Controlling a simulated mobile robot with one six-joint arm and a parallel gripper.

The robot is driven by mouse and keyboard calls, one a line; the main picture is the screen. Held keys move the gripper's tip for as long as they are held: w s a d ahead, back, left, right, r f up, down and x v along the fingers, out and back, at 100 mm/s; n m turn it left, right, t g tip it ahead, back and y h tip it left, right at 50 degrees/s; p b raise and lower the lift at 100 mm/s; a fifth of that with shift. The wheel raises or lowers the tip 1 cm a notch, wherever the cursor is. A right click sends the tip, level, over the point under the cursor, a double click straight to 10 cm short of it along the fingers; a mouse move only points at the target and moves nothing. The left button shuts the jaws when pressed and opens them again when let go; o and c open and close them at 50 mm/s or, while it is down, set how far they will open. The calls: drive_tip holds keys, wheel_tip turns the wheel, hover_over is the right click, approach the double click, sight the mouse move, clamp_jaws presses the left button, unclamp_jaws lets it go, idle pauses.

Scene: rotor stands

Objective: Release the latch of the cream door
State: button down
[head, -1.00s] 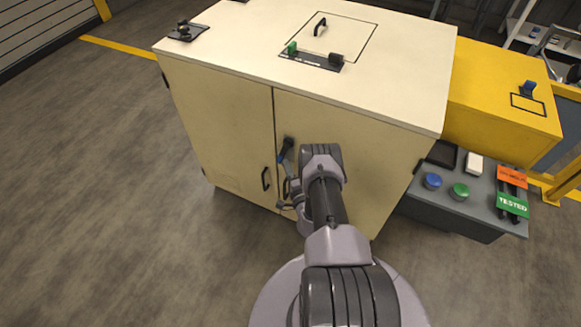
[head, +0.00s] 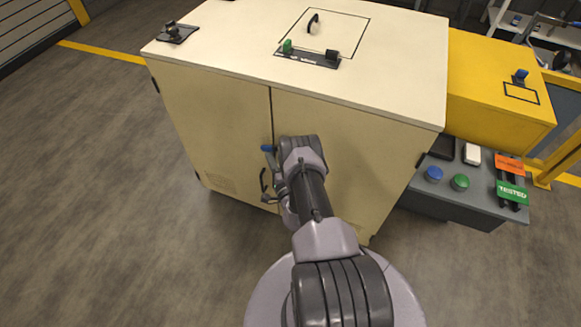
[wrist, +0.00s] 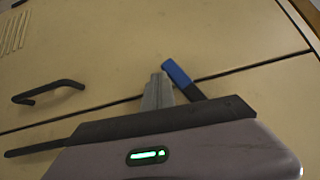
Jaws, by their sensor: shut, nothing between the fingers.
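The cream door (head: 340,140) is the right one of two on the front of a cream cabinet. Its latch is a lever with a blue tip (head: 267,148), pointing left; my arm hides its pivot. In the wrist view the lever (wrist: 180,75) slants across the door seam, blue end on the other door's side, black end nearer me. My gripper (wrist: 158,88) is shut and empty, its fingertips close beside the lever on the left in that view. I cannot tell whether they touch it. In the head view my arm mostly hides the gripper.
A black pull handle (wrist: 48,92) stands out from the other door. A yellow box (head: 495,85) adjoins the cabinet's right side, above a grey bench (head: 450,200) with coloured buttons. The floor (head: 110,200) at left is clear.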

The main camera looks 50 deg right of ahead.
drive_tip(key=shift+w+a+r+m+t+h+b, duration=0.15)
drive_tip(key=shift+w+r+m+t+h+b, duration=0.3)
drive_tip(key=shift+m, duration=0.35)
drive_tip(key=shift+w+a+r+m+t+h+b, duration=0.15)
drive_tip(key=shift+w+r+m+t+h+b, duration=0.15)
drive_tip(key=shift+r+m+t+h, duration=0.35)
drive_tip(key=shift+f+m, duration=0.2)
drive_tip(key=shift+m, duration=0.05)
